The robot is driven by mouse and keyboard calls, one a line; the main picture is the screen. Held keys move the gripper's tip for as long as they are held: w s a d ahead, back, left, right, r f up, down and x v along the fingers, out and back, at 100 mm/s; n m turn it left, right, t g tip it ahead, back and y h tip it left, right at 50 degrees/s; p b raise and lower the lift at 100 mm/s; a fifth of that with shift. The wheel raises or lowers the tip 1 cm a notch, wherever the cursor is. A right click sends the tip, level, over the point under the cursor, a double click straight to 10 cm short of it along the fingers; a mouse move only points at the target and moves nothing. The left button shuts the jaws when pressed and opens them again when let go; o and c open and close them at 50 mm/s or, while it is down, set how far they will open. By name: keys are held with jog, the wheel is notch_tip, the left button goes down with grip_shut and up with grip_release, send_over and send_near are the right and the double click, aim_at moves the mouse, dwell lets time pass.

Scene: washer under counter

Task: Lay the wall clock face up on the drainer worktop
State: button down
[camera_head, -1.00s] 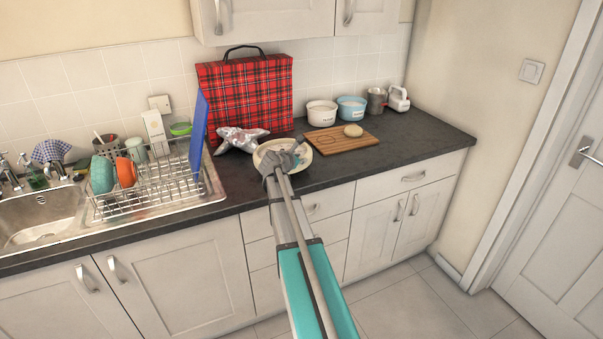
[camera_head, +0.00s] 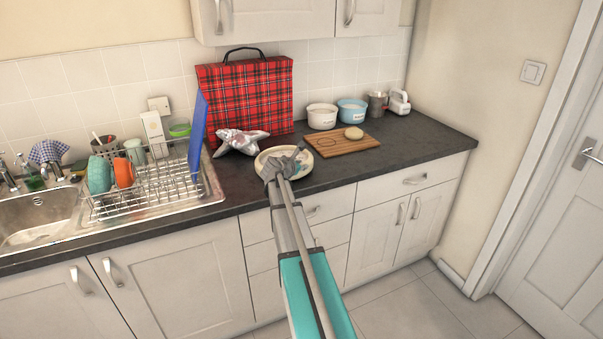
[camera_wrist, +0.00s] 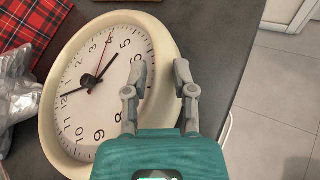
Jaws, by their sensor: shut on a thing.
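The wall clock (camera_wrist: 92,92) has a round white face with dark numerals and a cream rim. Its face points up towards my wrist camera. In the head view the clock (camera_head: 302,175) is at the front of the dark worktop (camera_head: 232,185), right of the drainer. My gripper (camera_wrist: 160,70) has one finger over the face and the other outside the rim, shut on the rim at the clock's right side in the wrist view. In the head view my gripper (camera_head: 284,163) hides part of the face. I cannot tell whether the clock's underside touches the worktop.
A silvery crumpled packet (camera_head: 240,141) and a red tartan bag (camera_head: 245,95) are close behind the clock. The dish rack (camera_head: 150,190) with a blue board (camera_head: 197,135) stands left. A wooden board (camera_head: 341,145) lies right. Bare worktop shows at the right end.

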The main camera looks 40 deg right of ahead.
jog(key=shift+f+b, duration=0.5)
jog(key=shift+f, duration=0.25)
jog(key=shift+f, duration=0.15)
jog(key=shift+c, duration=2.2)
grip_release()
jog(key=shift+r, duration=0.25)
jog(key=p+v, duration=0.4)
jog(key=v, duration=0.8)
